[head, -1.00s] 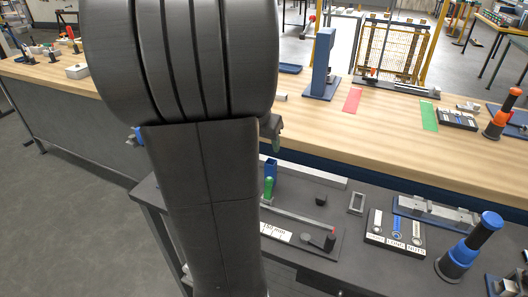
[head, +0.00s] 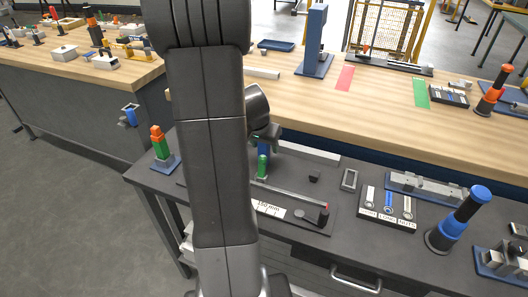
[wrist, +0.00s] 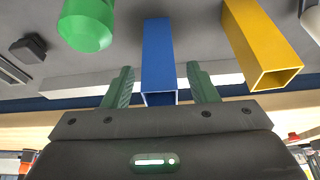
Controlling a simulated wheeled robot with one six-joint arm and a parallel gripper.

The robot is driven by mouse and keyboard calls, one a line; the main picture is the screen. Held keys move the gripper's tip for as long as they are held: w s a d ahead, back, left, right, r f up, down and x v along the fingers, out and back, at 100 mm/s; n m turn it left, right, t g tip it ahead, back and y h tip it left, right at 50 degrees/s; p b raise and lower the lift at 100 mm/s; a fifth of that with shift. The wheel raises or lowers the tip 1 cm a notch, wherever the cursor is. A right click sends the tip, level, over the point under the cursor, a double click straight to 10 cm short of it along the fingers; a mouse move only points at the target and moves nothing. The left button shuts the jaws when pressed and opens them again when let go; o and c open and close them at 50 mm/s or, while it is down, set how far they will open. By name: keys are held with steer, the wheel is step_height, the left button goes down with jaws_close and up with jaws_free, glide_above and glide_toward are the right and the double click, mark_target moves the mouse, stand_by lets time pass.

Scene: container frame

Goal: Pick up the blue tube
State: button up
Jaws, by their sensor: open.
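The blue tube (wrist: 158,50) is a square, hollow tube in the wrist view, with its open end towards my gripper (wrist: 160,88). The two green fingers are apart, one on each side of the tube's end, and I see gaps between them and the tube. In the head view the blue tube (head: 264,149) shows only in part, just right of my arm, behind a green rounded piece (head: 262,166). My gripper (head: 266,138) is at its top there, partly hidden by my own arm.
A yellow square tube (wrist: 258,42) stands close to the right of the blue one in the wrist view. A green cylinder (wrist: 86,24) is at the left. A tray of labelled parts (head: 388,205) and a blue-topped post (head: 458,220) are farther right on the dark table.

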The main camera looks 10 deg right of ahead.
steer(key=shift+w+d+f, duration=0.1)
steer(key=shift+w+f, duration=0.1)
steer(key=shift+f, duration=0.3)
steer(key=c, duration=1.1)
